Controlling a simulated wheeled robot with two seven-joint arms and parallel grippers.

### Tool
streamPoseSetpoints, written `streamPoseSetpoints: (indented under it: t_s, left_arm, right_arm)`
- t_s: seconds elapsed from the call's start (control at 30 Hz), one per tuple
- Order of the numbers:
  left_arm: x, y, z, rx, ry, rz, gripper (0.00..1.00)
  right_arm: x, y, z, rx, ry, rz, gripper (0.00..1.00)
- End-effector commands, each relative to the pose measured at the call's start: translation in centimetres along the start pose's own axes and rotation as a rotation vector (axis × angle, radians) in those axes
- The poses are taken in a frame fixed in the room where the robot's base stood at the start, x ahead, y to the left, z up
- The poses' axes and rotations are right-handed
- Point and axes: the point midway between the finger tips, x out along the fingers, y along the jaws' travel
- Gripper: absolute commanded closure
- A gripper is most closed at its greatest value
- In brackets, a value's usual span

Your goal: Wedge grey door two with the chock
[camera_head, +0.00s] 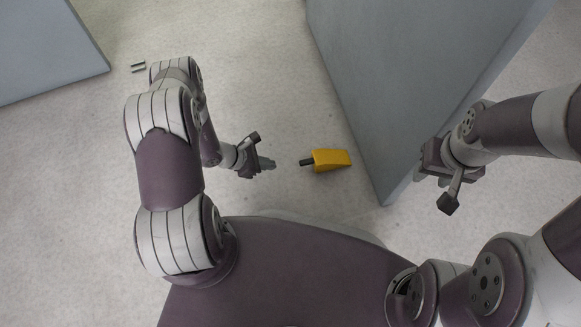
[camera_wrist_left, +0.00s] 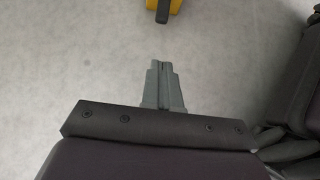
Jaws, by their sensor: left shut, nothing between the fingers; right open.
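The yellow chock (camera_head: 332,160) with a dark grip lies on the floor left of a grey door (camera_head: 400,80), apart from it. In the left wrist view the chock (camera_wrist_left: 154,4) is cut off at the top edge, its dark grip (camera_wrist_left: 162,12) pointing toward the fingers. My left gripper (camera_head: 270,164) is shut and empty, a short gap left of the grip. My right gripper (camera_head: 432,178) is open on the other side of the door, near its lower edge. Which grey panel is door two I cannot tell.
Another grey panel (camera_head: 45,45) stands at the upper left. The pale floor between the panels is clear.

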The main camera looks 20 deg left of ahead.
Motion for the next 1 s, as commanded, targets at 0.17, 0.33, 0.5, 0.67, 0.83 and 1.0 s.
streamPoseSetpoints:
  t_s: [0.17,0.33,0.5,0.67,0.83,1.0]
  left_arm:
    - [4.5,-0.1,-0.6,0.004,0.001,-0.003,1.0]
    - [6.6,0.0,1.2,0.006,0.001,-0.001,1.0]
    - [7.5,0.0,2.5,0.003,0.001,-0.001,1.0]
    - [7.5,0.0,2.9,0.002,0.001,-0.001,1.0]
    - [7.5,0.0,2.9,0.002,0.001,-0.001,1.0]
    - [8.3,0.0,4.0,0.005,0.001,-0.002,1.0]
  right_arm:
    - [3.4,0.0,0.4,0.0,-0.001,0.0,0.57]
    - [5.0,0.0,0.6,0.0,-0.001,0.0,0.57]
    - [5.7,0.0,0.7,0.0,-0.001,0.0,0.57]
    - [5.7,0.0,0.7,0.0,-0.001,0.0,0.57]
    - [5.7,0.0,0.7,0.0,-0.001,0.0,0.57]
    - [5.1,0.0,0.6,0.0,-0.001,0.0,0.57]
